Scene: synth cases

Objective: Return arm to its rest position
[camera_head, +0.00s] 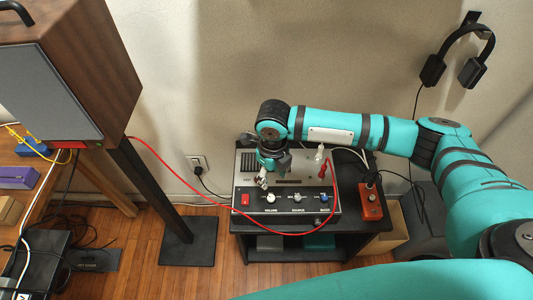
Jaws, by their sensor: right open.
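My right arm, teal with dark bands, reaches in from the right. Its gripper (263,178) points down over the left part of a grey-and-black device (285,206) with knobs and a red switch. The gripper is open. It is small in view, and I cannot tell whether its fingers touch the panel. The arm's wrist hides part of the device's back left. A red cable plug (322,171) and a white plug (319,152) stand at the device's right side. My left gripper is not in view.
The device sits on a black stand (357,227) with an orange pedal box (370,203) at its right. A red cable (180,170) runs in from a wooden speaker (95,75) at left. Headphones (470,60) hang on the wall (220,60). Wooden floor shows at front left.

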